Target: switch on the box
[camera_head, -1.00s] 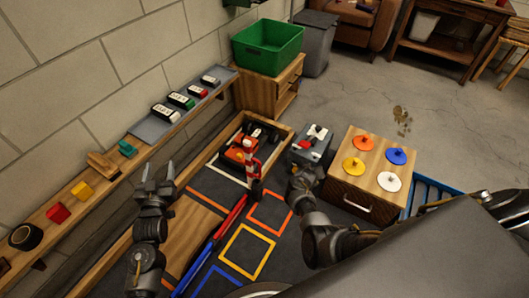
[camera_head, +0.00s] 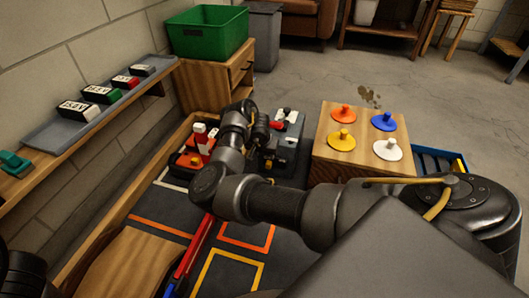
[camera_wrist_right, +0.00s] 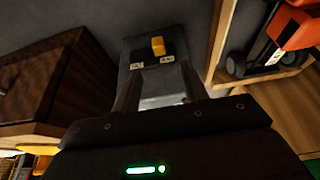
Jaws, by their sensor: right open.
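The grey box (camera_head: 287,135) stands on the dark floor mat left of the peg cabinet, with red and white parts on its top. In the right wrist view the box (camera_wrist_right: 172,98) shows a dark panel with a yellow switch lever (camera_wrist_right: 158,46) and two small pale labels. My right gripper (camera_head: 262,128) is at the box's left side in the head view. In the wrist view the right gripper's (camera_wrist_right: 160,80) fingers are apart with nothing held, pointing at the box below the lever. Contact cannot be told. My left gripper's fingers do not show.
A wooden cabinet (camera_head: 325,160) with coloured discs stands right of the box. An orange racecar (camera_head: 190,160) sits in a wooden-edged tray left of the box. A green tub (camera_head: 207,32) is behind, and a wall shelf (camera_head: 45,135) holds several blocks.

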